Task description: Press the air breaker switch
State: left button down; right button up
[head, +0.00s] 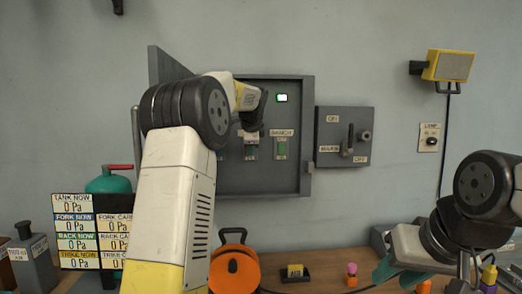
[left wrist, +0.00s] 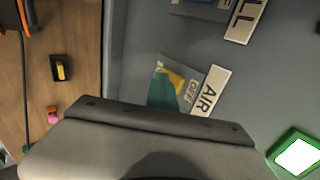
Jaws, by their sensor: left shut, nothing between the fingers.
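The air breaker (head: 251,153) is in the grey wall cabinet, left of the BENCH breaker (head: 282,149). In the left wrist view its AIR label (left wrist: 211,91) and a plate with OFF and a yellow part (left wrist: 173,79) show. My left gripper (head: 253,120) is in front of and just above this breaker, its jaws shut and empty. Its teal fingertip (left wrist: 163,84) overlaps the breaker in the left wrist view; I cannot tell whether it touches. My right gripper (head: 400,275) is low at the right, over the bench; its jaw gap is unclear.
The cabinet door (head: 167,64) stands open at the left. A lit green indicator (head: 282,98) is above the breakers. A grey lever box (head: 344,136) is right of the cabinet.

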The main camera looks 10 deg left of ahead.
dwell(0.3)
pick_arm(q)
jog(key=shift+r, duration=0.9)
